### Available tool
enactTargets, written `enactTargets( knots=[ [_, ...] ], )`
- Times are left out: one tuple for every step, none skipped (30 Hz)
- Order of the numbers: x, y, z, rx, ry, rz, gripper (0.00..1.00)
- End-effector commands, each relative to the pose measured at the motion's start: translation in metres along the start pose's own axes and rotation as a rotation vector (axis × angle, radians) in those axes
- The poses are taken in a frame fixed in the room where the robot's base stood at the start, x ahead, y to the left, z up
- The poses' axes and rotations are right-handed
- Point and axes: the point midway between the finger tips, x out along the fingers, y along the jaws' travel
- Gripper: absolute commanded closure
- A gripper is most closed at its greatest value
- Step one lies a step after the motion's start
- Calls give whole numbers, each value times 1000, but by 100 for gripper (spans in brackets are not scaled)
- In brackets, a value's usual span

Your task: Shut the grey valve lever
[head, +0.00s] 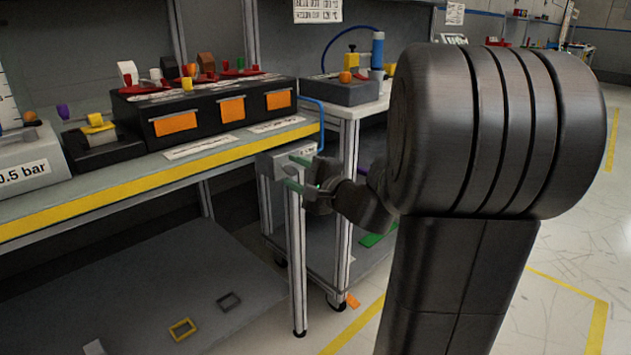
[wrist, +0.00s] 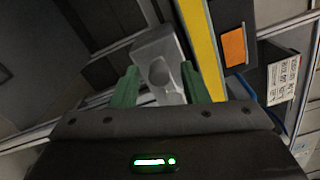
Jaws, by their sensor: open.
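A light grey block (head: 276,163) sits just under the front right corner of the workbench. In the wrist view, this block (wrist: 152,42) carries a rounded grey part (wrist: 160,76) that looks like the valve lever. The lever's exact angle is hard to tell. My gripper (head: 297,174) has two green fingers and is open at the block. In the wrist view, the gripper (wrist: 159,82) has one finger on each side of the rounded grey part. Contact is not clear. In the head view, the fingers and wrist hide much of the lever.
The workbench (head: 150,185) has a yellow front edge close to the block. A black box (head: 195,116) with orange panels and several coloured levers stands on it. A grey unit marked 0.5 bar (head: 30,160) is at the left. A trolley (head: 350,112) stands behind my gripper.

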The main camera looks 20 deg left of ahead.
Motion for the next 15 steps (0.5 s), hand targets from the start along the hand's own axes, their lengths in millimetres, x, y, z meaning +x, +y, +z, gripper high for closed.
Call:
enactTargets(
  knots=[
    [-8, -2, 0, 0, 3, 0, 59],
    [-12, -2, 0, 0, 3, -1, 59],
    [-20, -2, 0, 0, 5, -1, 59],
    [-26, -2, 0, 1, 4, -1, 59],
    [-32, -3, 0, 0, 5, -2, 59],
    [-40, -3, 0, 0, 5, -2, 59],
    [-47, -3, 0, 0, 6, -1, 59],
    [-53, -2, 0, 0, 5, -1, 59],
    [-60, -2, -1, 0, 6, -2, 59],
    [-66, -3, 0, 0, 5, -2, 59],
    [-72, -3, 0, 0, 6, -2, 59],
    [-80, -2, 0, 1, 5, -1, 59],
    [-85, -2, -1, 1, 6, -1, 59],
    [-90, -2, -1, 1, 5, -2, 59],
    [-96, -2, -1, 1, 6, -2, 59]
  ],
)
